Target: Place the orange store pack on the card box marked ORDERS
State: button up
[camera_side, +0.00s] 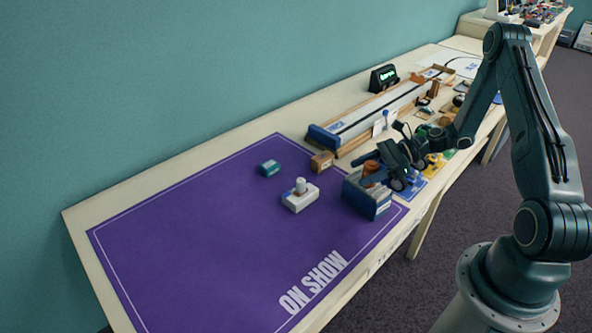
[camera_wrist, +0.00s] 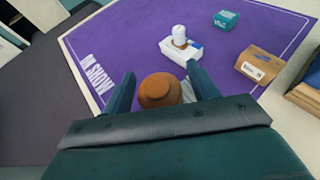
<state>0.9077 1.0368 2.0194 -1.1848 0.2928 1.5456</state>
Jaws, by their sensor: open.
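The orange store pack (camera_side: 370,167), a rounded orange-brown piece, shows at the top of an open blue bin (camera_side: 368,203) near the mat's right edge. In the wrist view the pack (camera_wrist: 160,91) lies between the two fingers of my gripper (camera_wrist: 161,86). My gripper (camera_side: 377,170) is open, with a finger on either side of the pack; I cannot tell whether they touch it. The pack's lower part is hidden. A brown card box (camera_side: 321,162) with a white label stands at the mat's far right; it also shows in the wrist view (camera_wrist: 262,60). Its label is too small to read.
A white block with a round white knob (camera_side: 300,196) and a teal box (camera_side: 270,168) stand on the purple ON SHOW mat (camera_side: 190,240). A long wooden-edged track (camera_side: 375,114) lies behind the card box. The mat's left half is clear.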

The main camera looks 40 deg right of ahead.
jog(key=v, duration=0.7)
jog(key=shift+d, duration=0.2)
jog(key=shift+a, duration=0.1)
dwell(0.3)
jog(key=s+a+r+n+g+h, duration=0.3)
jog(key=a+r+n+g+h, duration=0.25)
jog(key=a+r+n, duration=0.85)
jog(key=s+a+r+n+t+h, duration=0.3)
jog(key=s+r+n+h, duration=0.2)
jog(key=s+r+n, duration=0.5)
jog(key=s+n, duration=0.1)
jog(key=s, duration=0.3)
jog(key=shift+s+r, duration=0.15)
